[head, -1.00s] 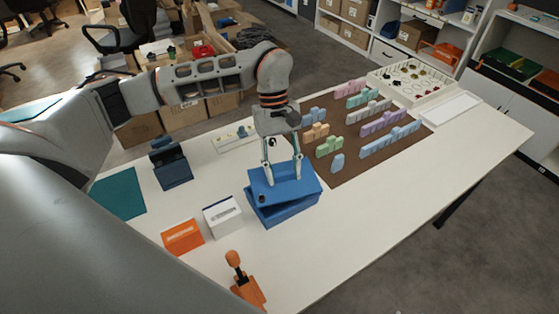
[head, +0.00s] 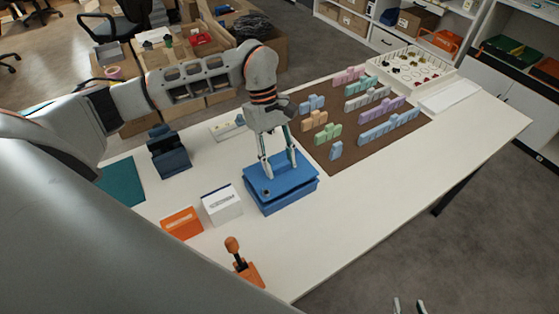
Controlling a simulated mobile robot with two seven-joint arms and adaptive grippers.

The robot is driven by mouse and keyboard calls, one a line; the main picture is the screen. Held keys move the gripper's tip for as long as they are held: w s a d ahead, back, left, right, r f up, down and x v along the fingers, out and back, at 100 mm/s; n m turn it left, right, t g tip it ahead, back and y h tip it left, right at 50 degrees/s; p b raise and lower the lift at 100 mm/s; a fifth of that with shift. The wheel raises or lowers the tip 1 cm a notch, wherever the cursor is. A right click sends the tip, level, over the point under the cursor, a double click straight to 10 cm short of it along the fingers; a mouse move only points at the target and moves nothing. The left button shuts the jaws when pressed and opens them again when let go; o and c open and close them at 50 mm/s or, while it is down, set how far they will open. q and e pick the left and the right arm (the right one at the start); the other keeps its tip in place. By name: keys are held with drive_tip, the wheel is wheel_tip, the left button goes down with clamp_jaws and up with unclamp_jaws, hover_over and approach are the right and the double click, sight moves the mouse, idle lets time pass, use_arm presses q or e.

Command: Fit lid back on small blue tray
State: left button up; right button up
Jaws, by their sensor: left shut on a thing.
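The blue lid (head: 301,182) lies over the small blue tray (head: 286,205), roughly lined up with its sides. A thin line shows between lid and tray along the front; whether the lid is fully seated I cannot tell. My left gripper (head: 280,174) points down onto the top of the lid and is shut on it. The part it grips is largely hidden by the fingers. My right gripper (head: 409,305) shows only as two fingertips, apart and empty, at the bottom edge over the floor.
A white box (head: 222,206) and an orange box (head: 182,223) stand just left of the tray. An orange-handled tool (head: 240,262) is near the front edge. A brown mat (head: 345,152) with pastel blocks lies right of the tray. The table (head: 350,215) in front is clear.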

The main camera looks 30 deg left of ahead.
use_arm(q)
drive_tip(key=shift+f, duration=0.2)
drive_tip(key=shift+f+b, duration=0.35)
drive_tip(key=shift+f+b, duration=0.35)
drive_tip(key=shift+f, duration=0.25)
drive_tip(key=o, duration=1.3)
drive_tip(key=shift+r, duration=0.15)
drive_tip(key=v, duration=1.2)
drive_tip(key=shift+w, duration=0.1)
